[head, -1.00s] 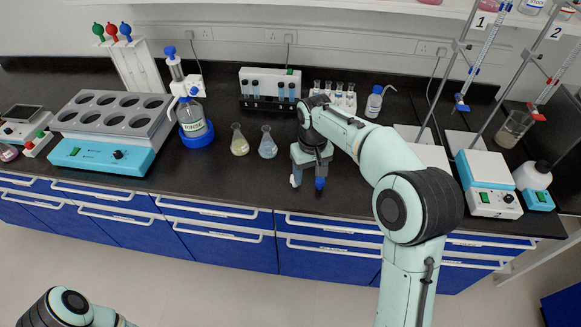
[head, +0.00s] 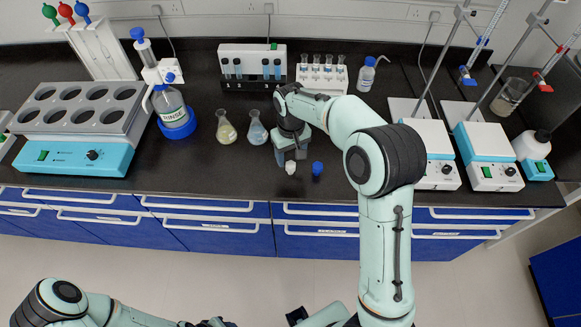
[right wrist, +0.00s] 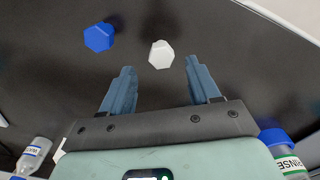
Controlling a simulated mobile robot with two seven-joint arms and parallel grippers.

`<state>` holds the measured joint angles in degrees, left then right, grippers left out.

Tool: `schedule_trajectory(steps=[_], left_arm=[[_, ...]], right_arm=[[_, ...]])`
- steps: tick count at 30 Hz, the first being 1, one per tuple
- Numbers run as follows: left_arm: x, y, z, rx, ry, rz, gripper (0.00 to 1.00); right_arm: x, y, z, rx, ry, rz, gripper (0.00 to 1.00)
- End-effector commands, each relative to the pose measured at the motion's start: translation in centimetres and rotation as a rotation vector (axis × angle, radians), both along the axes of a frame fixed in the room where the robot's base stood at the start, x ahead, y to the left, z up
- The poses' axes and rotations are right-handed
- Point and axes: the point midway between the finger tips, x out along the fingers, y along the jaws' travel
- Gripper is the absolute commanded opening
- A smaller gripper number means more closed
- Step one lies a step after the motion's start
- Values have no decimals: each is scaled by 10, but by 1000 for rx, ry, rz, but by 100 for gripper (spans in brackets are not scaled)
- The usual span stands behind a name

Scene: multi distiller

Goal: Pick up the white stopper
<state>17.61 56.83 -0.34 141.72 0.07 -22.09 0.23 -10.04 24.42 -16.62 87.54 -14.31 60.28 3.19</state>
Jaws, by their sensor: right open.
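The white stopper (head: 291,168) stands on the black bench near its front edge, just left of the blue stopper (head: 317,168). My right gripper (head: 290,156) is open and is low over the bench at the white stopper. In the right wrist view, the white stopper (right wrist: 161,54) lies just beyond the fingertips, in line with the gap between the open fingers (right wrist: 160,68). The blue stopper (right wrist: 99,37) is outside the left finger there. My left arm shows at the bottom left of the head view, but its gripper cannot be made out.
Two conical flasks (head: 227,128) stand left of my right gripper, with a rinse bottle (head: 171,108) further left. Vial racks (head: 322,76) are behind it. Hotplates (head: 487,157) with burette stands are at the right. The bench around the stoppers is clear.

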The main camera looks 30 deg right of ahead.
Motion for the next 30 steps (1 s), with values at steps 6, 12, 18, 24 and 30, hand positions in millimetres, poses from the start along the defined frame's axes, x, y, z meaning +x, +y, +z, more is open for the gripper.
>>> schedule_trajectory(steps=[6,12,18,24,30], left_arm=[[-1,0,-2,0,1,0,43],[-2,0,-3,0,1,0,43],[-2,0,-3,0,1,0,43],[-2,0,-3,1,1,0,43],[-2,0,-3,1,1,0,43]], right_arm=[[-6,3,-32,0,5,-1,61],[-5,2,-50,0,3,-2,61],[-5,2,-50,0,1,-1,61],[-5,2,-49,0,1,-1,5],[-5,2,-49,0,1,-1,4]])
